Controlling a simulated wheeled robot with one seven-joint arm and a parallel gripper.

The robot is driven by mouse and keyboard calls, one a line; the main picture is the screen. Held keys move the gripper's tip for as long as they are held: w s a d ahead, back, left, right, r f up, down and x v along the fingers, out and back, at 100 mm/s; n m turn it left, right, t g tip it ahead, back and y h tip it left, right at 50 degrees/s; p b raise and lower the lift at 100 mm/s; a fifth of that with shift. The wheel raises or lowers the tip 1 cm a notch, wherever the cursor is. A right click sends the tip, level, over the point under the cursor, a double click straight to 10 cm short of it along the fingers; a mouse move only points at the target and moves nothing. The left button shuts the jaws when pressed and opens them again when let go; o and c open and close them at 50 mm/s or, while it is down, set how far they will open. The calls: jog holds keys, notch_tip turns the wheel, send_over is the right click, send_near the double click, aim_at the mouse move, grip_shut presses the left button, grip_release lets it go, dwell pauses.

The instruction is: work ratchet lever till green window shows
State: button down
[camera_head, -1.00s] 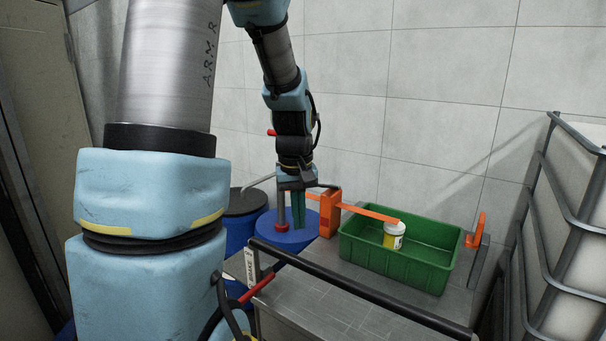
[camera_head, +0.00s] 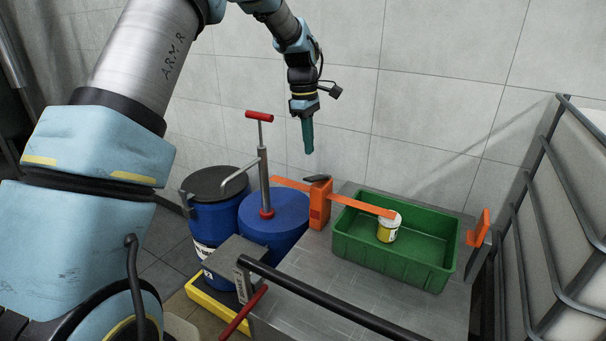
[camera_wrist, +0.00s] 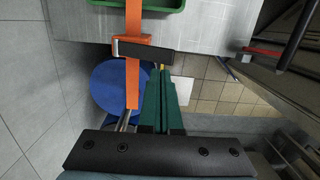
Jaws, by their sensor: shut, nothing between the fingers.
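The orange ratchet block (camera_head: 320,205) stands at the left edge of the grey bench, with a dark lever (camera_head: 317,179) on top. In the wrist view the dark lever (camera_wrist: 146,51) lies across the orange strap (camera_wrist: 133,88). The orange strap (camera_head: 365,205) runs right from the block over the green crate. A small reddish patch shows on the block's front; I see no green window. My gripper (camera_head: 308,151) is shut and empty, pointing down in the air above the block. In the wrist view its teal fingers (camera_wrist: 161,80) are together below the lever, apart from it as far as I can tell.
A green crate (camera_head: 345,240) on the bench holds a white and yellow jar (camera_head: 388,228). A hand pump (camera_head: 264,180) with a red handle stands on a blue drum (camera_head: 285,215) left of the block. A caged white tank (camera_head: 570,220) stands at right. A black rail (camera_head: 340,300) runs in front.

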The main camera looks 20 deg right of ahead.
aim_at(310, 178)
jog(key=shift+f, duration=0.1)
jog(key=shift+s+d+f+b, duration=0.1)
jog(key=shift+s+f+b, duration=0.05)
jog(key=shift+f+b, duration=1.4)
jog(key=shift+s+d+f+b, duration=0.15)
jog(key=shift+f+b, duration=1)
jog(key=shift+f, duration=0.65)
jog(key=shift+f, duration=0.15)
jog(key=shift+f+b, duration=1.05)
jog(key=shift+f, duration=1.05)
jog(key=shift+a, duration=0.15)
